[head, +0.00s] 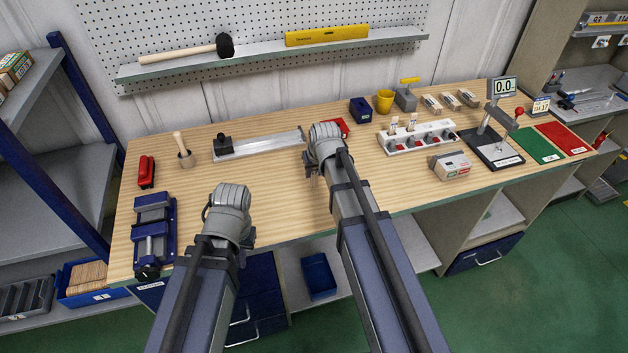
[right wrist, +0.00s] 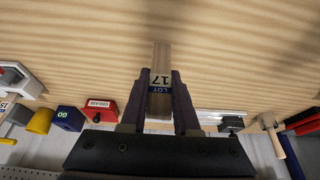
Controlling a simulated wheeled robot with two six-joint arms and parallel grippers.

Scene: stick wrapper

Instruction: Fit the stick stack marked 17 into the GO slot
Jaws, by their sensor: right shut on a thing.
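My right gripper (right wrist: 160,105) is shut on a light wooden stick stack (right wrist: 163,58) with a label reading LOT 17. The stack sits between both fingers, one end sticking out past the tips. In the head view, my right gripper (head: 313,166) is over the middle of the bench, and the arm hides the stack. A grey block (head: 450,165) with green and red labels stands to its right; its lettering and any slot opening are too small to make out. My left gripper (head: 222,215) is over the front left of the bench, fingers hidden.
A white rack (head: 395,148) with red parts stands behind the grey block. A scale (head: 497,150) reading 0.0 and green (head: 538,146) and red mats are further right. A metal rail (head: 257,145) and blue vise (head: 153,235) are left. Bare wood lies between my right gripper and the block.

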